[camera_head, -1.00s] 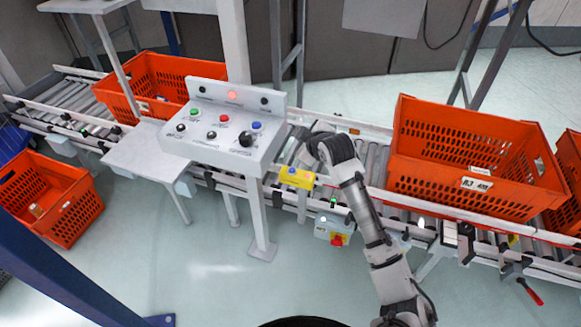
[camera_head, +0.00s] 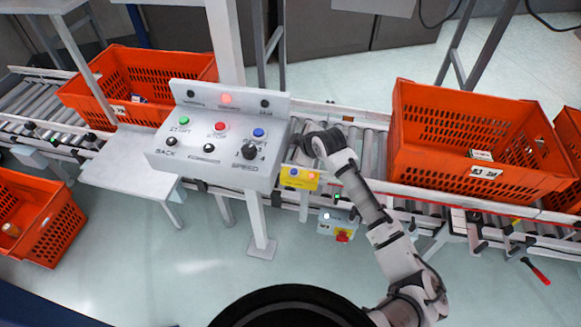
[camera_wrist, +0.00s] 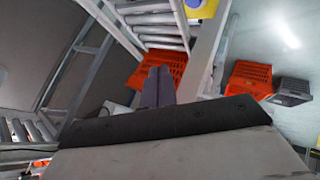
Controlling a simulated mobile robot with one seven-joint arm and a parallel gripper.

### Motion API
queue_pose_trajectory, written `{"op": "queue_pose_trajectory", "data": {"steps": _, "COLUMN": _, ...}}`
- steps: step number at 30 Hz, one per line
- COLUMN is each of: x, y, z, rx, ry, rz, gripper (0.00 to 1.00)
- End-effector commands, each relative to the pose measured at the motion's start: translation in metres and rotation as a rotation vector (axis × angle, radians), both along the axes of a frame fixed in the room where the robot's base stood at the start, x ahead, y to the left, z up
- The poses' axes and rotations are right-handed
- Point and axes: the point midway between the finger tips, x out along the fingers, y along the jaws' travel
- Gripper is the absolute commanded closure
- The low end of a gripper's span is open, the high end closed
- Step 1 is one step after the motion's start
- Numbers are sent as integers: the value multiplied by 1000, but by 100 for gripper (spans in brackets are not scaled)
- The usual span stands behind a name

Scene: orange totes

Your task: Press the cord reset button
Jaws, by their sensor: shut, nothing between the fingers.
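A yellow box (camera_head: 299,179) with a blue button (camera_head: 293,172) on it is mounted at the near edge of the conveyor, just right of the control panel post. It shows partly at the top edge of the wrist view (camera_wrist: 199,8). My gripper (camera_wrist: 158,84) is shut and empty, its two dark fingers together. In the head view my arm reaches over the conveyor, with its dark wrist above and slightly right of the yellow box. The fingertips are hard to make out there. I see no contact with the button.
A grey control panel (camera_head: 212,165) with several buttons and a knob stands left of my wrist. A large orange tote (camera_head: 480,145) sits on the conveyor to the right, another (camera_head: 130,85) at the left. A grey box with a red-and-yellow switch (camera_head: 338,226) hangs below the conveyor.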

Motion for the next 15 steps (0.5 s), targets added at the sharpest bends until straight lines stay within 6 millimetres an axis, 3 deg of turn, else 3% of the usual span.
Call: {"op": "queue_pose_trajectory", "data": {"steps": 15, "x": 0, "y": 0, "z": -6, "rx": 0, "ry": 0, "rz": 0, "gripper": 100}}
